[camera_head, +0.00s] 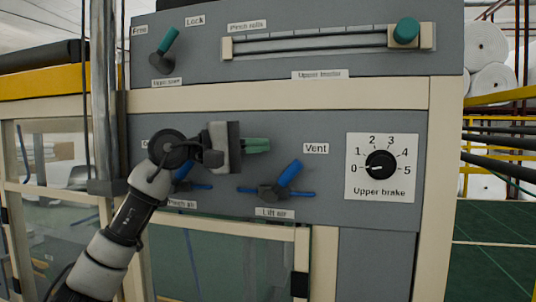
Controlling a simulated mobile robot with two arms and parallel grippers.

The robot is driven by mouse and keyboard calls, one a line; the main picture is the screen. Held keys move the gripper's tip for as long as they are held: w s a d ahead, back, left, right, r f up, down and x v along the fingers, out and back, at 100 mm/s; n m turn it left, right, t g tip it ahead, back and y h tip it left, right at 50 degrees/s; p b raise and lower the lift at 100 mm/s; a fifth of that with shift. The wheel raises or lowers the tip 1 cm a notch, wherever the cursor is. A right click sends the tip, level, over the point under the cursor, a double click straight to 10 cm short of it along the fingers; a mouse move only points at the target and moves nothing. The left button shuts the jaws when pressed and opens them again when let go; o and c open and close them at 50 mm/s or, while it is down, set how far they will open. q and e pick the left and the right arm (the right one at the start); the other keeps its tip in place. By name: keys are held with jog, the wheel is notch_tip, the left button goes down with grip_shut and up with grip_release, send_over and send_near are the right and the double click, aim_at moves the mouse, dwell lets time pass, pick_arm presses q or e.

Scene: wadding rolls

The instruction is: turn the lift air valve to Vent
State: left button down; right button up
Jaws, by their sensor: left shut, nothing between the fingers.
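The lift air valve (290,173) has a blue handle on a dark hub, above the "Lift air" label (275,213). Its handle tilts up and to the right, pointing toward the "Vent" label (316,148). My left gripper (268,145) is shut and empty, with green fingers pointing right. In the picture its fingertips are up and left of the handle's tip, with a gap between them. My left gripper and wrist hide part of the panel, including the label on the left. My right gripper is not in view.
A second blue valve (183,171) above the "Pinch air" label is partly behind my wrist. The upper brake dial (381,165) is to the right. Above are a green lever (168,41) and a slider with a green knob (406,31). A metal post stands at left.

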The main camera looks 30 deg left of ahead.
pick_arm(q)
jog(key=s+a+r+b, duration=0.1)
jog(key=s+a+r, duration=0.3)
jog(key=s, duration=0.2)
jog(key=shift+s+a+r+b, duration=0.15)
jog(key=shift+a+r+b, duration=0.05)
jog(key=shift+a+b, duration=0.2)
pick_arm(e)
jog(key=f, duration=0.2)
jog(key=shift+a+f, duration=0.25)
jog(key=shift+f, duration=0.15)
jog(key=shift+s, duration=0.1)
